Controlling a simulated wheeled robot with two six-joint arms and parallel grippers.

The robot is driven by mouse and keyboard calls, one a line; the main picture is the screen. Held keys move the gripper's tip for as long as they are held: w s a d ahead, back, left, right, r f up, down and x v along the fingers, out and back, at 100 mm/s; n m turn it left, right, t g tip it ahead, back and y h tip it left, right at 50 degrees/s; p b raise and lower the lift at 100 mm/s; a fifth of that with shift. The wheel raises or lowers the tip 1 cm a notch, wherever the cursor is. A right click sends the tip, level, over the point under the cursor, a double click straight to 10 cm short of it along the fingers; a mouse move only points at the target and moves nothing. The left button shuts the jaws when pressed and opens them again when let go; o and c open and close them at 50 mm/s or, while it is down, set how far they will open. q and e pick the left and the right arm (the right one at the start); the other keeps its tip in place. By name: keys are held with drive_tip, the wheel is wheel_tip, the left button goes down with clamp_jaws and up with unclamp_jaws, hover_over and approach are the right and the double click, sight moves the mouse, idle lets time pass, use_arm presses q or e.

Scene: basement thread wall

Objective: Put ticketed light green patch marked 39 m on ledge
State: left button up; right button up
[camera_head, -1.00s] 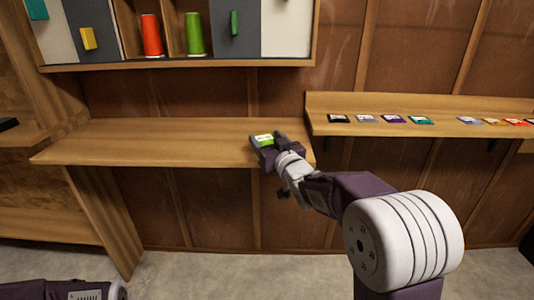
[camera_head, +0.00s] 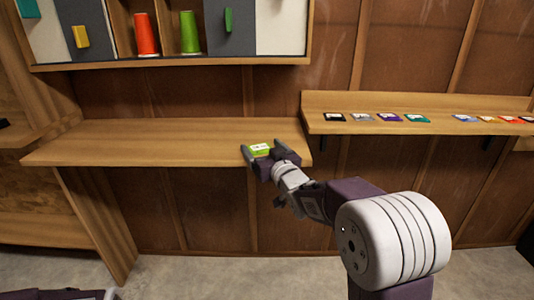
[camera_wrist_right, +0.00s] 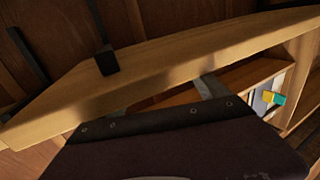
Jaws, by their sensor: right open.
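The light green patch (camera_head: 260,150) with a white ticket lies at the front right of the left wooden ledge (camera_head: 130,144). The ticket's writing is too small to read. My right gripper (camera_head: 263,148) is open at the ledge's front edge, with its fingers apart on either side of the patch. In the right wrist view, the two fingers (camera_wrist_right: 162,100) show apart near a wooden board's edge, and the patch is not seen there. My left gripper is out of view.
A higher right ledge (camera_head: 320,118) holds several coloured patches, among them a purple one (camera_head: 390,117) and a teal one (camera_head: 417,118). Red (camera_head: 146,35) and green (camera_head: 190,34) thread spools stand in the cabinet above. The left ledge is clear to the patch's left.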

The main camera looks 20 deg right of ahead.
drive_tip(key=s+d+p, duration=0.1)
drive_tip(key=s+p, duration=0.1)
drive_tip(key=s, duration=1)
drive_tip(key=shift+d, duration=0.2)
drive_tip(key=s+f+m+g+h, duration=0.1)
drive_tip(key=s+f+g, duration=0.35)
drive_tip(key=f, duration=0.55)
drive_tip(key=s+f+m+g+h, duration=0.1)
drive_tip(key=s+f+g, duration=0.2)
drive_tip(key=f+g, duration=0.5)
drive_tip(key=s+a+f+g, duration=0.2)
drive_tip(key=s+f+g, duration=0.2)
drive_tip(key=s+f, duration=0.7)
wheel_tip(320, 180, up, 33)
drive_tip(key=s+p, duration=0.1)
drive_tip(key=p, duration=3)
drive_tip(key=shift+s+r, duration=0.15)
drive_tip(key=shift+s, duration=0.15)
